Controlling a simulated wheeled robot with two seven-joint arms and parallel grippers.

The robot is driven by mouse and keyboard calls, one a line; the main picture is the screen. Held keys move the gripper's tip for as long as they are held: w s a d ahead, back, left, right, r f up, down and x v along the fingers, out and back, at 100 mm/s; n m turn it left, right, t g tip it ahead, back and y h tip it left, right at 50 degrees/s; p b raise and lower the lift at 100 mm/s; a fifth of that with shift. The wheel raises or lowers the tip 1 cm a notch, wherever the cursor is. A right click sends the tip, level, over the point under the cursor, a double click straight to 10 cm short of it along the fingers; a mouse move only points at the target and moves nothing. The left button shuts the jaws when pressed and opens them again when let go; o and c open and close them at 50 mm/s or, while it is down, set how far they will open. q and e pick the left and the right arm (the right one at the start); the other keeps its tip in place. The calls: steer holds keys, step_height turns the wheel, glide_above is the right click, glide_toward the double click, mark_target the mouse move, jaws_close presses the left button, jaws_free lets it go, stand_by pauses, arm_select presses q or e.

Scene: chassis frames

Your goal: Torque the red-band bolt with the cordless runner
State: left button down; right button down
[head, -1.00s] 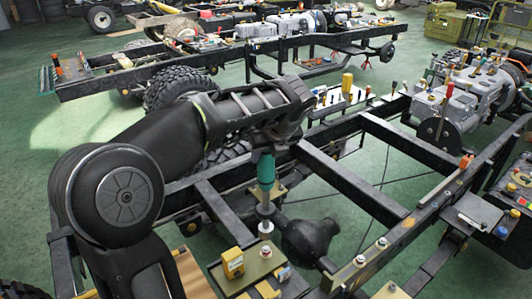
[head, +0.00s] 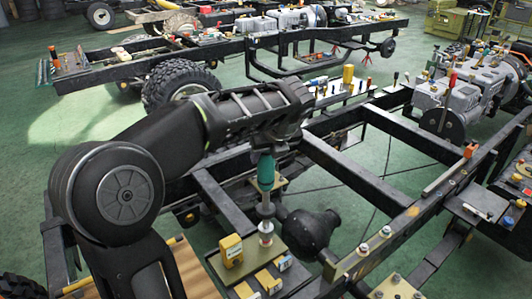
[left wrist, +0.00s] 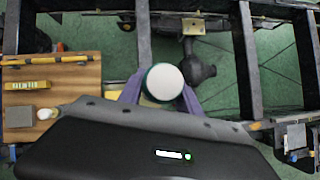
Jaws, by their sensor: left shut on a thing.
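My left gripper (head: 270,140) is shut on the cordless runner (head: 266,172), a teal tool with a grey shaft pointing straight down. In the left wrist view the runner (left wrist: 164,82) shows end-on as a white round cap with a teal rim between the gripper's purple fingers (left wrist: 163,92). Below the shaft, a pale bolt-like piece with a reddish band (head: 265,230) stands by the plate (head: 294,246). The runner's lower end overlaps it in the head view; I cannot tell whether they are seated together. My right gripper is not in view.
A yellow box (head: 231,250) and small yellow blocks stand on the plate beside the bolt. A dark rounded housing (head: 311,231) is just right of it. Black chassis rails (head: 345,166) surround the spot. Other bolts (head: 386,232) sit on the right rail.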

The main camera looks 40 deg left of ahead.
mark_target(266, 166)
arm_select(q)
steer(key=shift+r, duration=0.2)
stand_by(0.5)
steer(key=shift+f+p, duration=0.15)
steer(key=shift+p, duration=0.3)
stand_by(0.4)
steer(key=shift+f+b, duration=0.7)
steer(key=shift+f, duration=0.95)
stand_by(2.1)
steer(key=shift+s+d+f, duration=0.1)
steer(key=shift+f, duration=0.1)
stand_by(0.4)
steer(key=shift+p, duration=0.5)
stand_by(1.6)
